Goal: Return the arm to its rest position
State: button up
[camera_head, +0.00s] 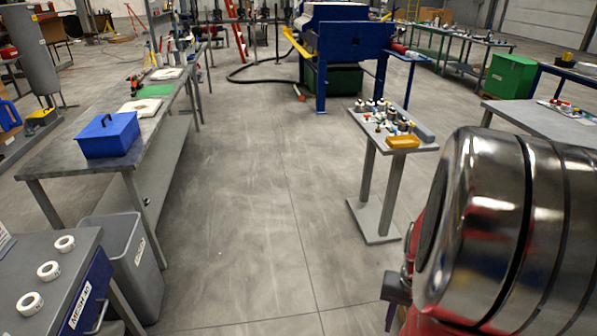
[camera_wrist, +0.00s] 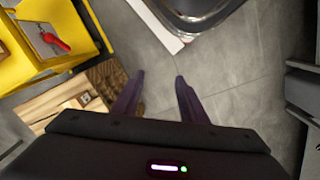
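My gripper (camera_wrist: 159,80) shows in the wrist view with its two dark purple fingers apart and nothing between them. It points over grey floor, with a yellow frame to the left. In the head view my arm fills the lower right as a large shiny metal link with red parts. A small purple part of my gripper (camera_head: 396,290) shows at the left of that link, low over the floor. The rest of the gripper is hidden behind the arm.
A small stand (camera_head: 400,142) with several small items is in front of the arm. At left are a long bench (camera_head: 65,165) with a blue toolbox (camera_head: 107,135), and a grey bin (camera_head: 130,262). A yellow cabinet (camera_wrist: 75,25) is near the gripper. The central aisle is clear.

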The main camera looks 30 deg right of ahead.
jog(key=w+a+r+n+t, duration=0.2)
jog(key=w+a+r+n, duration=0.1)
jog(key=a+r, duration=0.4)
jog(key=w+a+r+n+t, duration=0.2)
jog(key=a+r, duration=0.4)
jog(key=a, duration=0.4)
jog(key=w+a+r+n+t, duration=0.2)
jog(key=w+a+r+n, duration=0.1)
jog(key=a+r+n, duration=0.2)
jog(key=a+r, duration=0.2)
jog(key=a, duration=0.2)
jog(key=shift+w+r, duration=0.35)
jog(key=shift+c, duration=1)
jog(key=shift+d, duration=0.1)
